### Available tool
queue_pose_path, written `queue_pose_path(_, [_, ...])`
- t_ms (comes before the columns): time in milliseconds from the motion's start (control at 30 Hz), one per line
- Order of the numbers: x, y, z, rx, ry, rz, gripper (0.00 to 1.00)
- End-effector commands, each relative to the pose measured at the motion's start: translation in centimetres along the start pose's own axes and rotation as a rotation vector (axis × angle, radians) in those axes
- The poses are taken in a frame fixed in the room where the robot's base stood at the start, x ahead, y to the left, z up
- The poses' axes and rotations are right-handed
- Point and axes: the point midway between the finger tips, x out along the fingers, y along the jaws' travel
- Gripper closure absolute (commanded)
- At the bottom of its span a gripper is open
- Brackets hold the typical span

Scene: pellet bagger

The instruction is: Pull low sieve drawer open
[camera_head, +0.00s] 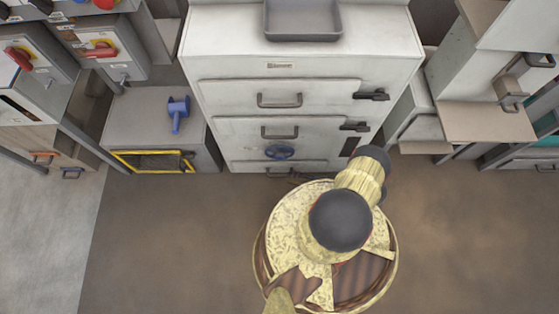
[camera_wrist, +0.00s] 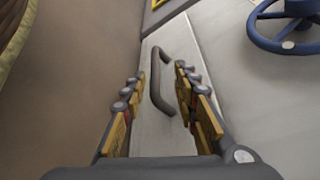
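The low sieve drawer is the narrow pale panel at the foot of the white cabinet (camera_head: 240,151). Its dark bar handle (camera_head: 280,171) shows just above the floor, partly lost beside my arm. In the wrist view the handle (camera_wrist: 155,85) stands out from the pale drawer front (camera_wrist: 175,42). My gripper (camera_wrist: 160,82) is open, with one finger on each side of the handle in the picture. Gaps show between both fingers and the handle. I cannot tell how far the fingertips reach past the bar. The drawer looks shut.
A blue handwheel (camera_wrist: 288,35) sits beside the drawer, also in the head view (camera_head: 280,152). Above are two handled panels with dark latches (camera_head: 371,95). A grey box with a yellow-edged opening (camera_head: 152,161) stands left. The brown floor (camera_head: 170,250) in front is clear.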

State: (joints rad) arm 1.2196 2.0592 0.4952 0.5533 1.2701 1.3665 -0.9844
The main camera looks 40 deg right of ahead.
Motion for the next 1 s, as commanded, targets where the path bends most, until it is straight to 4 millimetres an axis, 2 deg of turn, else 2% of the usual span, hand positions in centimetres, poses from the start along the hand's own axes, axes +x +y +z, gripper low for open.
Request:
queue_pose_path(33, [0.2, 0.8, -0.5, 0.0, 0.0, 0.0, 0.7])
queue_pose_path(267, [0.9, 1.0, -0.6, -0.001, -0.002, 0.001, 0.7])
queue_pose_path(700, [6.5, 1.0, -0.6, -0.001, -0.003, 0.002, 0.7])
queue_pose_path(1000, [8.0, 0.9, -0.6, -0.001, 0.0, 0.0, 0.7])
